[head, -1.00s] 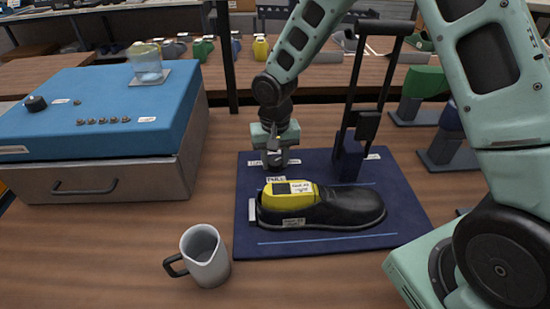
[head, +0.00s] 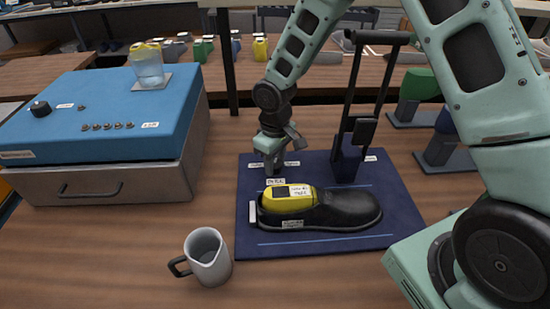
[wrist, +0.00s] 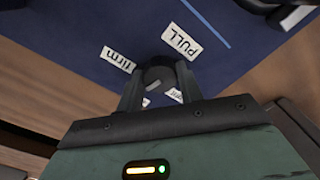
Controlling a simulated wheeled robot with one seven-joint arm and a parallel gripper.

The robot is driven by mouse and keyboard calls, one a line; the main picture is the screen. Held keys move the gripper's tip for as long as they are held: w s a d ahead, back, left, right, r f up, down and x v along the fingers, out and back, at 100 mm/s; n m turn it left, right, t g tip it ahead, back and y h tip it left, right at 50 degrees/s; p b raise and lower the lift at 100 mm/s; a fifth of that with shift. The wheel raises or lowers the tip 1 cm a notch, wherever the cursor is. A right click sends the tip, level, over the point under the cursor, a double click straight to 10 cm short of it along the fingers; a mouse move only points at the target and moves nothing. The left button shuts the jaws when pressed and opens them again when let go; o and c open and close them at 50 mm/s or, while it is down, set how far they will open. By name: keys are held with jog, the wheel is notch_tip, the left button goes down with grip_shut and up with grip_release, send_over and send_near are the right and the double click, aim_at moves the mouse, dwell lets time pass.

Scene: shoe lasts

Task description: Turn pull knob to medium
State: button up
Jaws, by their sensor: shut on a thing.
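My gripper (head: 271,168) points down at the back left corner of the dark blue board (head: 330,245). In the wrist view its two fingers are shut on a dark round knob (wrist: 157,74). The knob is mostly hidden behind my gripper in the head view. A white "PULL" label (wrist: 182,41) lies beside the knob, and a "firm" label (wrist: 117,60) lies to its left. Two more small labels are partly covered by the fingers, and I cannot read them fully. I cannot tell which label the knob faces.
A black shoe (head: 345,211) with a yellow last (head: 290,204) lies in front of the knob. A black lever frame (head: 350,140) stands to the right. A grey mug (head: 207,258) is at the front left. A blue-topped drawer box (head: 110,110) stands at the left.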

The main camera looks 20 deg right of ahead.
aim_at(275, 163)
jog(key=shift+w+r+n+p, duration=0.15)
jog(key=shift+n+p, duration=0.3)
jog(key=shift+n, duration=1.05)
jog(key=o, duration=1)
notch_tip(275, 163, up, 17)
jog(key=shift+r+b, duration=0.15)
jog(key=shift+b, duration=0.25)
